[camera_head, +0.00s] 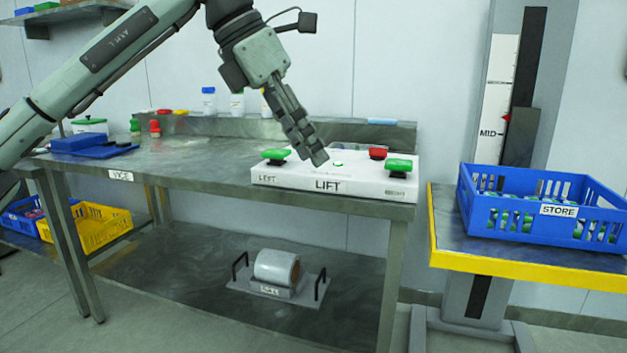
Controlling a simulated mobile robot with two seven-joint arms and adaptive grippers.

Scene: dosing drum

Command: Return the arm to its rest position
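My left arm (95,68) comes in from the left and reaches high across the metal table (190,160). My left gripper (318,158) points down and right, with its fingers together and nothing seen between them. Its tips are just over the top of the white control box (345,187) marked LIFT. They lie close to a small pale button (338,164); I cannot tell whether they touch the box. The box also carries green buttons (398,165) at both ends and a red button (377,152). My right gripper is not in view.
A blue crate (545,223) marked STORE sits on the yellow-edged lift platform (530,266) at right. A blue tray (95,152) lies at the table's left. Bottles (208,100) stand on the back ledge. A grey roller unit (277,268) is on the lower shelf.

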